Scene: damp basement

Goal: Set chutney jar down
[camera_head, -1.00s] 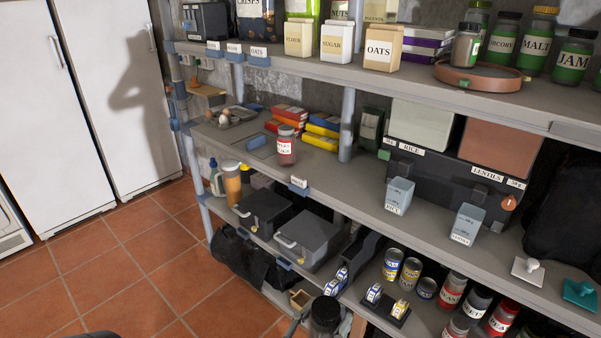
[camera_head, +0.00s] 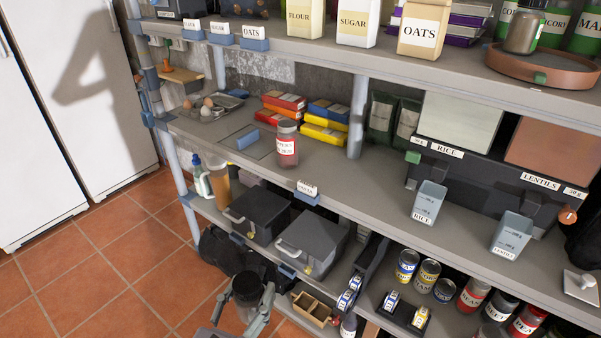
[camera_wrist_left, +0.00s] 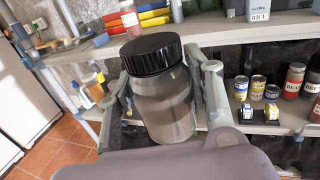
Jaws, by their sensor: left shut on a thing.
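My left gripper (camera_head: 247,304) is at the bottom of the head view, in front of the lower shelf. It is shut on a clear jar (camera_head: 247,286) with a black lid, which I take for the chutney jar; no label on it shows. In the left wrist view the jar (camera_wrist_left: 165,108) stands between the two fingers, slightly tilted in the picture, with brownish contents. It is held in the air, clear of the shelves. The middle shelf (camera_head: 375,185) is above and beyond it. My right gripper is not in view.
Shelf front left of the rice cup (camera_head: 428,203) has bare room. Below are dark boxes (camera_head: 313,240), a small wooden tray (camera_head: 312,310) and cans (camera_head: 407,265).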

